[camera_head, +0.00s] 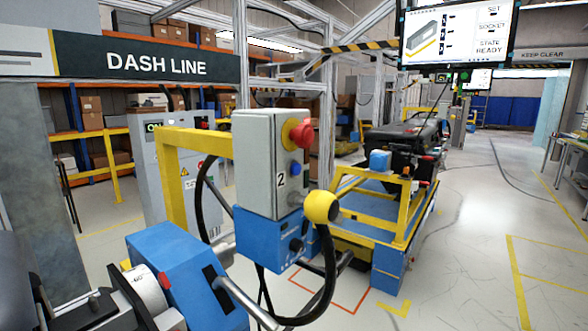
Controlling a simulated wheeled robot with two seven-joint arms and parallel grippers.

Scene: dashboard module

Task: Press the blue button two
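A light grey control box (258,165) stands upright near the middle of the head view, with the number 2 on its front. Neither of my grippers can be made out in this view.
Below the box are a blue housing (268,238), a yellow ball knob (321,207) and a looping black cable (327,275). A blue unit with a rod (178,265) fills the lower left. A yellow-framed blue cart (390,235) stands behind. Floor (470,270) at right is clear.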

